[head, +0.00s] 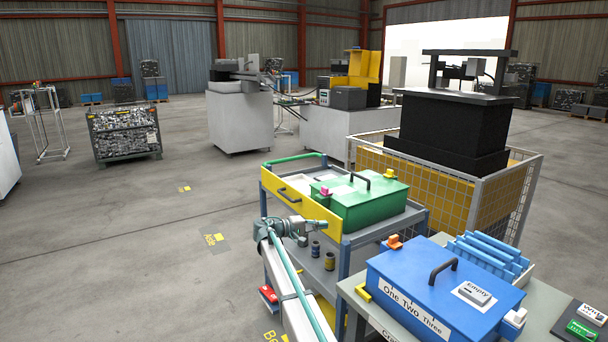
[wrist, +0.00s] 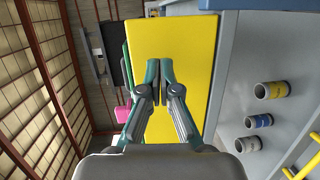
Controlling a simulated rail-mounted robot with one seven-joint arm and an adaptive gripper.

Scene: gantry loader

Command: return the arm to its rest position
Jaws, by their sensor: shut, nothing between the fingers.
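My gripper (head: 322,228) is at the end of my arm in the lower middle of the head view, close to the yellow front panel (head: 277,191) of the blue trolley. In the wrist view my gripper (wrist: 160,66) has its two fingers together with nothing between them. The yellow panel (wrist: 190,35) fills the background behind the fingertips; I cannot tell whether they touch it. My arm is extended from the bottom of the head view up to the trolley.
A green lidded box (head: 362,205) stands on the trolley's top. Small cans (head: 329,261) stand on its shelf; several show in the wrist view (wrist: 271,90). A blue box (head: 430,295) sits on the bench at right. The floor at left (head: 120,250) is clear.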

